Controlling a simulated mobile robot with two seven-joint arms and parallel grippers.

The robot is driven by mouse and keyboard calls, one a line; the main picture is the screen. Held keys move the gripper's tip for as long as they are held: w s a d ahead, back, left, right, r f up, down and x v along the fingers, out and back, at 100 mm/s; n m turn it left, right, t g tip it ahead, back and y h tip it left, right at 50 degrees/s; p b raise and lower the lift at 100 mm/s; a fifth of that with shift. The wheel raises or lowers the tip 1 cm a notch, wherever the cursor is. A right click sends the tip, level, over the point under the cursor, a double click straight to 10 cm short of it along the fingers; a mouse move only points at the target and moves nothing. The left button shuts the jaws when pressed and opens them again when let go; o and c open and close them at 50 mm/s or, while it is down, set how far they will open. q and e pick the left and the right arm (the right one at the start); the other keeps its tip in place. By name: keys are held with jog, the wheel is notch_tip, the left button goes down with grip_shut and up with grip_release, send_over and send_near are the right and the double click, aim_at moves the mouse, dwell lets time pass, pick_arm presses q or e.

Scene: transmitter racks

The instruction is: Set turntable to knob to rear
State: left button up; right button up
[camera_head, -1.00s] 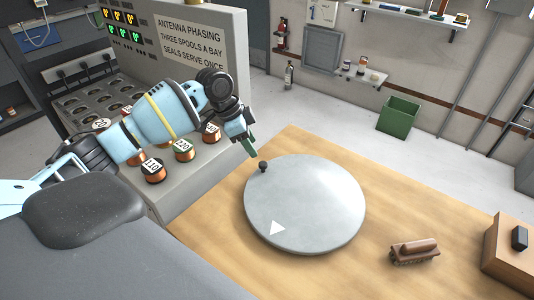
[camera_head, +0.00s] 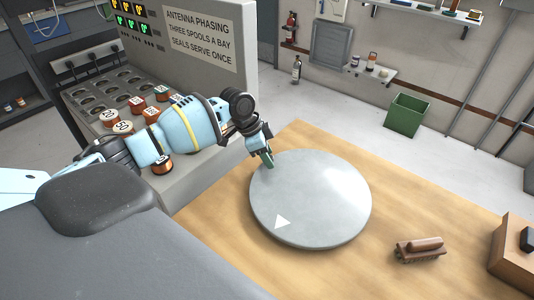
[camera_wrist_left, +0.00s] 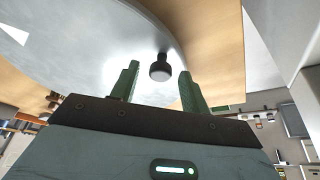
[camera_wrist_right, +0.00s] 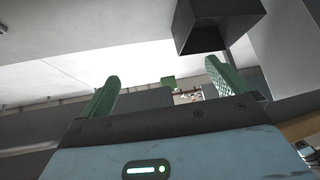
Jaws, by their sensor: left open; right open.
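The grey round turntable (camera_head: 325,200) lies on the wooden table, with a white triangle mark (camera_head: 281,222) near its front left edge. Its small dark knob (camera_wrist_left: 160,68) stands near the rim and shows between the fingertips in the left wrist view. My left gripper (camera_head: 268,160) is at the turntable's far left rim and hides the knob in the head view. The left gripper (camera_wrist_left: 158,80) is open around the knob, and I cannot tell whether either finger touches it. My right gripper (camera_wrist_right: 160,83) is open and empty in its wrist view, away from the turntable.
A brown brush-like tool (camera_head: 420,249) lies right of the turntable. A wooden box (camera_head: 514,258) stands at the table's right end. The grey console (camera_head: 215,160) with copper spools stands left of the table. A green bin (camera_head: 405,115) is on the floor behind.

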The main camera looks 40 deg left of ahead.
pick_arm(q)
jog(key=shift+c, duration=0.4)
grip_shut()
